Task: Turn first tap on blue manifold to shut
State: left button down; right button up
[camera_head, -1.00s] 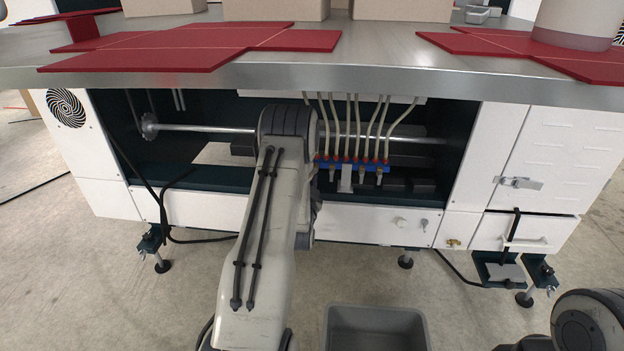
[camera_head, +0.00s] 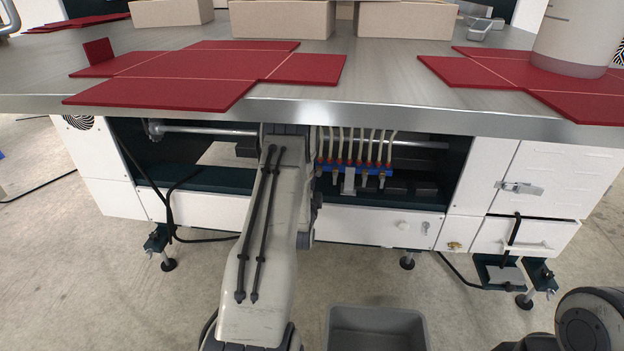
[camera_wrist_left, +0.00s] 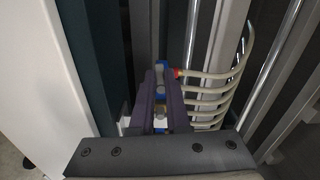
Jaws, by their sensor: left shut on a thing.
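The blue manifold (camera_head: 374,172) sits inside the open bay under the table, with pale hoses rising from red fittings and small metal taps below. In the left wrist view the manifold (camera_wrist_left: 161,70) runs behind and between my fingers. My left gripper (camera_wrist_left: 160,107) is shut on a small metal tap (camera_wrist_left: 160,122) between its two dark purple fingers. The tap's handle angle is mostly hidden by the fingers. In the head view my left arm hides the gripper and the manifold's left end. My right gripper is out of view.
The steel table edge (camera_head: 300,112) overhangs the bay. A white lower panel (camera_head: 370,226) closes its front below. A metal rod (camera_head: 205,131) crosses the bay. Red flat card blanks (camera_head: 165,92) lie on top. A grey bin (camera_head: 376,330) stands on the floor.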

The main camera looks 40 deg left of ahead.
pick_arm(q)
jog(key=shift+s+m, duration=0.1)
jog(key=shift+m, duration=0.5)
jog(key=c, duration=0.9)
grip_release()
jog(key=shift+r, duration=0.1)
jog(key=p+v, duration=0.3)
jog(key=v, duration=0.7)
jog(key=shift+s, duration=0.15)
jog(key=shift+d, duration=0.15)
